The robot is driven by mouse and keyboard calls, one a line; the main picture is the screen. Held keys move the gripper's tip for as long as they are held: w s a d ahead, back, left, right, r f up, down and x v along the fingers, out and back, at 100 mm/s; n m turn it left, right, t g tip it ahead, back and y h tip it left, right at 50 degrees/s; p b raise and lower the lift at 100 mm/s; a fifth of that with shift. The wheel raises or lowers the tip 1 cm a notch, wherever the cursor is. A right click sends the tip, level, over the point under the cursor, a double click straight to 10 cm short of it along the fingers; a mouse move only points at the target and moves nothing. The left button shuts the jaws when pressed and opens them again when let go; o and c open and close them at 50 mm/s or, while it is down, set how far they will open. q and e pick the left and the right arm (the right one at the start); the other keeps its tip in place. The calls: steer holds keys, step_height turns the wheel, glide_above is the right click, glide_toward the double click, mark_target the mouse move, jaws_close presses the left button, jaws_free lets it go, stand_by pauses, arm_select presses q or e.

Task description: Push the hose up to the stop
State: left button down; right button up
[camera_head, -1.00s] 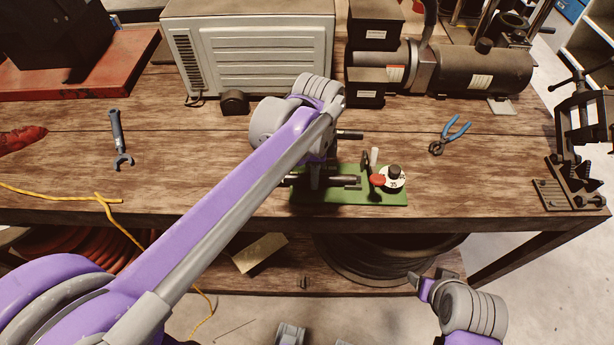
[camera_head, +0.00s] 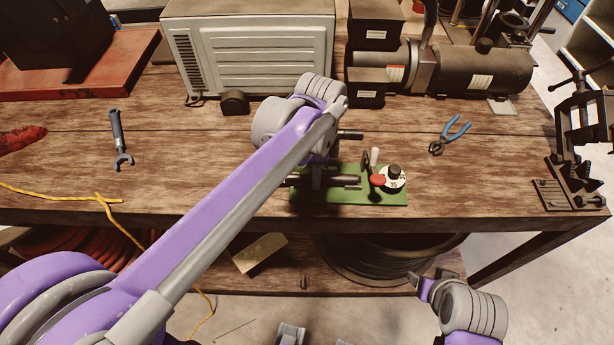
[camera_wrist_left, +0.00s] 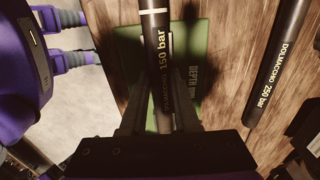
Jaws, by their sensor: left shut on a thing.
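My left gripper (camera_head: 317,180) is at the green base plate (camera_head: 380,197), mostly hidden by my own arm in the head view. In the left wrist view, its dark fingers (camera_wrist_left: 157,120) are shut on a black hose (camera_wrist_left: 157,60) marked 150 bar. The hose lies over the green plate. In the head view, the hose (camera_head: 345,180) runs rightward toward a small upright dark part (camera_head: 365,162) beside a red knob (camera_head: 377,180). I cannot tell whether its end touches a stop. My right arm shows at the lower right; its gripper is unclear.
A second hose (camera_wrist_left: 280,60), marked 250 bar, lies apart on the bench. A white dial (camera_head: 393,183) sits on the plate's right. Blue pliers (camera_head: 450,135) and a wrench (camera_head: 119,140) lie on the bench. A large beige unit (camera_head: 260,55) stands behind.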

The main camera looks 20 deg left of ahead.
mark_target(336, 176)
arm_select(q)
steer(key=shift+w+d, duration=0.2)
steer(key=shift+d, duration=0.5)
steer(key=shift+w+d, duration=0.2)
steer(key=shift+d, duration=0.55)
steer(key=shift+w+d, duration=0.2)
steer(key=shift+d, duration=0.5)
jaws_free()
steer(key=shift+r, duration=0.1)
arm_select(e)
steer(key=shift+r, duration=0.15)
stand_by(0.4)
arm_select(q)
steer(key=shift+r+p, duration=1.45)
steer(key=shift+r, duration=0.85)
steer(key=shift+r+p, duration=1.1)
steer(key=shift+r, duration=1.05)
arm_select(e)
step_height(336, 176, up, 7)
steer(key=w, duration=0.2)
steer(key=shift+w+f, duration=0.2)
steer(key=shift+w, duration=0.2)
arm_select(q)
steer(key=shift+f, duration=0.1)
